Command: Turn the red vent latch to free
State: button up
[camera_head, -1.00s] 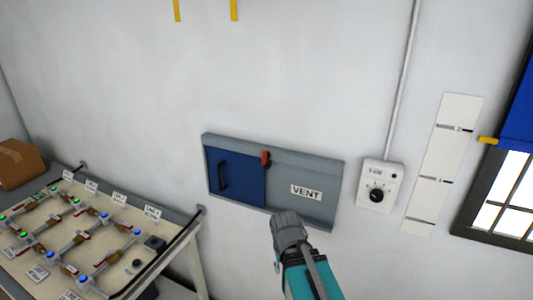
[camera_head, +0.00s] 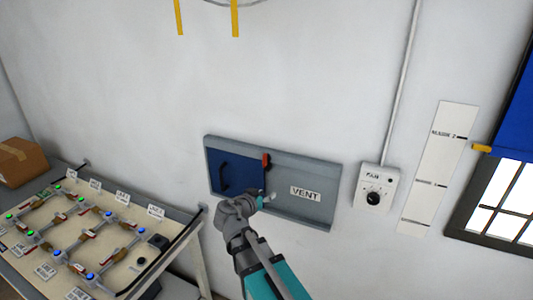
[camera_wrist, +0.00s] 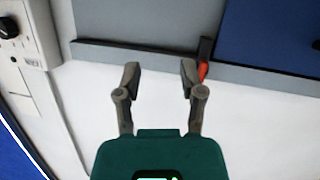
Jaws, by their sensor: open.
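The red vent latch (camera_head: 266,160) sits at the top edge of the grey vent frame (camera_head: 320,171), at the right edge of the blue sliding door (camera_head: 224,172). It points roughly up and down. My gripper (camera_head: 262,199) is in front of the vent, below the latch in the head view. In the wrist view my gripper (camera_wrist: 157,75) is open with nothing between its fingers. The red latch (camera_wrist: 203,71) shows there just beyond the right fingertip, beside a dark block. I cannot tell whether finger and latch touch.
A fan control box (camera_head: 376,187) with a dial is on the wall right of the vent, below a conduit. A bench (camera_head: 190,240) with pipes and valves stands at the left, with a cardboard box (camera_head: 20,161) behind. A window (camera_head: 501,198) is at the right.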

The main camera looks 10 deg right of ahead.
aim_at(264, 158)
jog(key=w+a+r+t, duration=0.2)
jog(key=a+r+t, duration=0.2)
jog(key=a+r, duration=0.1)
jog(key=shift+w+a+r+p, duration=0.25)
jog(key=shift+a+r+p, duration=0.15)
jog(key=shift+r, duration=0.2)
jog(key=shift+w+d, duration=0.1)
jog(key=x, duration=1.3)
jog(key=shift+w+d+r, duration=0.1)
jog(key=shift+w+d, duration=0.1)
jog(key=shift+w, duration=0.05)
grip_shut()
jog(key=shift+s+d, duration=0.15)
